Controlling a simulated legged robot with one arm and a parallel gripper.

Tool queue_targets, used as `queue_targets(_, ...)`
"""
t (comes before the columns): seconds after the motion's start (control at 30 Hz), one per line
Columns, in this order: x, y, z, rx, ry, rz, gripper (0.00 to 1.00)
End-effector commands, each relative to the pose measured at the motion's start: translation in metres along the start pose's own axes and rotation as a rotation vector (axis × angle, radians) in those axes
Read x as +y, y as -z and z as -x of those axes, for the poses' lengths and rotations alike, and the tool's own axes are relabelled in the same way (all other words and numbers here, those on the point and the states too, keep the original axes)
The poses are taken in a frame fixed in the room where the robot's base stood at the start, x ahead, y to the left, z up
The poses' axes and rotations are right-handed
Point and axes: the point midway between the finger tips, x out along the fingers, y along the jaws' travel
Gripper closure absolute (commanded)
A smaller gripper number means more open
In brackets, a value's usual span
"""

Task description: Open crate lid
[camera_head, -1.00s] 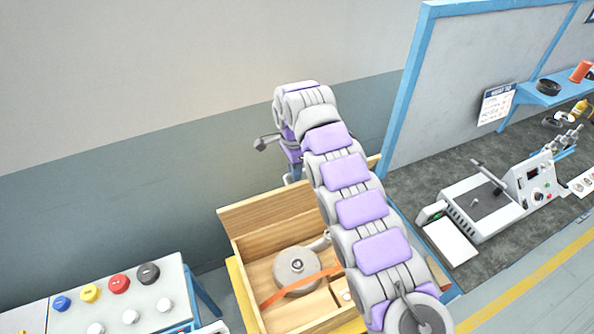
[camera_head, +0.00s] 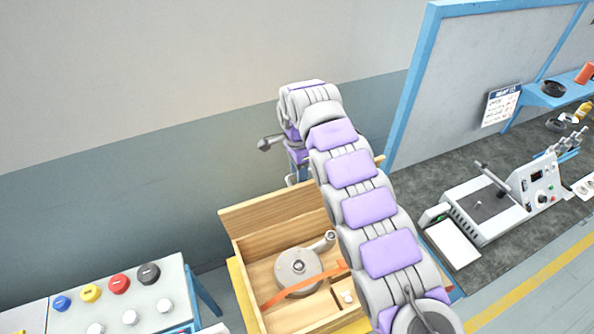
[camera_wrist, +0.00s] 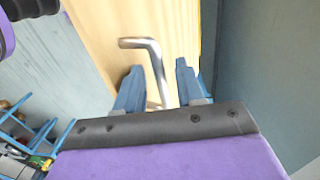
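The wooden crate (camera_head: 241,293) stands low in the head view, open at the top. Its lid (camera_head: 270,210) is raised and stands upright along the back edge, partly hidden by my arm. Inside lie a round grey metal blower part (camera_head: 297,268) and an orange strap (camera_head: 285,290). In the wrist view, my gripper (camera_wrist: 158,77) has its two blue fingers apart beside the pale wooden lid (camera_wrist: 110,25). A bent metal handle (camera_wrist: 152,62) runs between the fingers, with a visible gap to the right one. Contact with the left finger is unclear.
A white panel (camera_head: 70,322) with several coloured knobs stands to the left. A grey machine (camera_head: 490,203) sits on the dark bench to the right, beside a blue-framed partition. The wall is behind the crate.

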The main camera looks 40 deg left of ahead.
Motion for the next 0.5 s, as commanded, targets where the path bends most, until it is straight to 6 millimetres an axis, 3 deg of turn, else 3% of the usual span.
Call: queue_targets(0.5,-0.004,-0.002,0.039,0.0,-0.004,0.001,0.62)
